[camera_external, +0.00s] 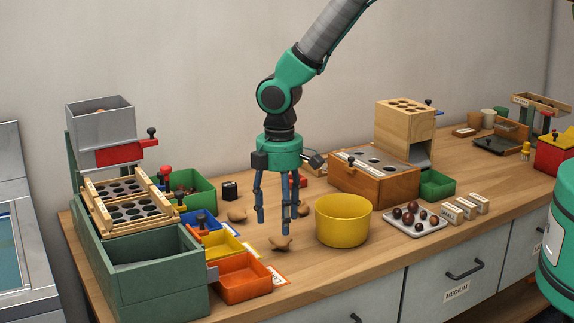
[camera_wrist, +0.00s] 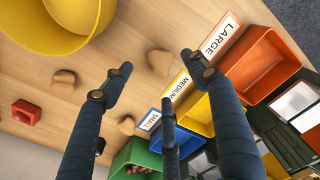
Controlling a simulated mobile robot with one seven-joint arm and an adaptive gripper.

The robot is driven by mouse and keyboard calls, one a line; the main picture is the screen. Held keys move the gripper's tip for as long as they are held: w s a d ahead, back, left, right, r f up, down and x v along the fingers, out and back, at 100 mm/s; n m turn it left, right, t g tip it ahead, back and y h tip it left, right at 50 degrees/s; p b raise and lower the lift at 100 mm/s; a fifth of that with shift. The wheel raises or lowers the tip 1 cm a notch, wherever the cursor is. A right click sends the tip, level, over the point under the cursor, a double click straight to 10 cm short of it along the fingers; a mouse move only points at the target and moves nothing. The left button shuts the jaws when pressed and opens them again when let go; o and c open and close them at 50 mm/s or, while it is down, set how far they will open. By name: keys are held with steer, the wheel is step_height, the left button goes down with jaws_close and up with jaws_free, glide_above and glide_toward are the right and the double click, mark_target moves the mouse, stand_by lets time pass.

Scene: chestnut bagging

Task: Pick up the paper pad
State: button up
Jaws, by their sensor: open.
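No thing is clearly marked as a paper pad. Three small tan, folded-looking pieces lie on the wooden worktop: a front one (camera_external: 281,243), a left one (camera_external: 238,213), and one partly behind my fingers (camera_external: 303,208). In the wrist view they show as a centre piece (camera_wrist: 160,62), a lower piece (camera_wrist: 127,125) and a left piece (camera_wrist: 62,78). I cannot tell whether any is the pad. My gripper (camera_external: 275,225) hangs fingers down above the worktop among them. Its dark fingers also show in the wrist view (camera_wrist: 160,80), spread apart with nothing between them.
A yellow bowl (camera_external: 343,222) stands close right of my gripper. A wooden box (camera_external: 373,184) stands behind. A tray of chestnuts (camera_external: 415,230) lies right.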

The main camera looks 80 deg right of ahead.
mark_target(281, 237)
steer(key=shift+f, duration=0.6)
steer(key=shift+f, duration=0.1)
steer(key=shift+s+f+b, duration=0.1)
steer(key=shift+f+b, duration=0.45)
steer(key=shift+f, duration=1.95)
steer(key=c, duration=0.8)
